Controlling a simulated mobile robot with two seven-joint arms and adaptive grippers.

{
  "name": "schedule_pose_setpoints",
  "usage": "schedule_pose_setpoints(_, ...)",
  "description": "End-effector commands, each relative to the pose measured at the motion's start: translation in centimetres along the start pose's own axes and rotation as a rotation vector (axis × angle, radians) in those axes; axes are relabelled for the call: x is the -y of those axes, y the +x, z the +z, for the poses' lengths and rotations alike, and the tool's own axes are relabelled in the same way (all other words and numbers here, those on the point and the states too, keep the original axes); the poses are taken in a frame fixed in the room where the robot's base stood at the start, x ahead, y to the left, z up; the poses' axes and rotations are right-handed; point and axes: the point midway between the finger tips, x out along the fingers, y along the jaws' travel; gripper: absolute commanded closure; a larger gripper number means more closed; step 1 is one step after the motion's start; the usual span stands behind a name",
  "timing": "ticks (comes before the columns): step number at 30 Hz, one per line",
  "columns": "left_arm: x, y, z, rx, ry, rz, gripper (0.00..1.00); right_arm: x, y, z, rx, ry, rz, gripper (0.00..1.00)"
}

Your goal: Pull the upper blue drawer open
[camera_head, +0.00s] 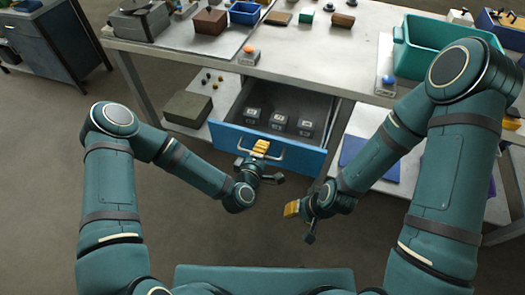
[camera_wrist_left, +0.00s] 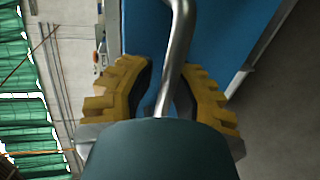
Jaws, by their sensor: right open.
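The upper blue drawer (camera_head: 232,133) stands pulled out from under the workbench, and its grey inside shows. Three small dark blocks (camera_head: 278,119) with pale tops lie in it. A metal bar handle (camera_head: 277,156) runs across its front. My left gripper (camera_head: 261,147) is at this handle.
The workbench top (camera_head: 330,60) carries a teal bin (camera_head: 425,60), a brown box (camera_head: 210,20) and small parts. A lower shelf holds an olive box (camera_head: 187,108) and a blue flat piece (camera_head: 365,160). The floor (camera_head: 160,225) in front of the drawer is clear.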

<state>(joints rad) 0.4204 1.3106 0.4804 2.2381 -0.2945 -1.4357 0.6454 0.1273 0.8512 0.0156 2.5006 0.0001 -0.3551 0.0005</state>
Motion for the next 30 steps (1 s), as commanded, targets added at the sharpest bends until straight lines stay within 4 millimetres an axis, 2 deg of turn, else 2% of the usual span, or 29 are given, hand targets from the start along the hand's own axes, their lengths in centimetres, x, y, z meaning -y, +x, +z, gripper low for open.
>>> schedule_pose_setpoints(1, 0.0, 0.0, 0.0, 0.000, 0.000, 0.000, 0.65, 0.0, 0.0, 0.0, 0.000, 0.000, 0.000, 0.59)
schedule_pose_setpoints(2, 0.0, 0.0, 0.0, 0.000, 0.000, 0.000, 0.59, 0.0, 0.0, 0.0, 0.000, 0.000, 0.000, 0.59)
schedule_pose_setpoints(13, 0.0, -0.5, 0.1, 0.001, 0.000, -0.001, 0.59, 0.0, 0.0, 0.0, 0.000, 0.000, 0.000, 0.59)
schedule_pose_setpoints(24, 0.0, -5.9, 0.1, 0.002, -0.001, -0.002, 0.59, 0.0, 0.0, 0.0, 0.000, 0.000, 0.000, 0.59)
schedule_pose_setpoints(30, 0.0, -7.3, 0.0, 0.000, 0.000, -0.001, 0.59, 0.0, 0.0, 0.0, 0.000, 0.000, 0.000, 0.59)
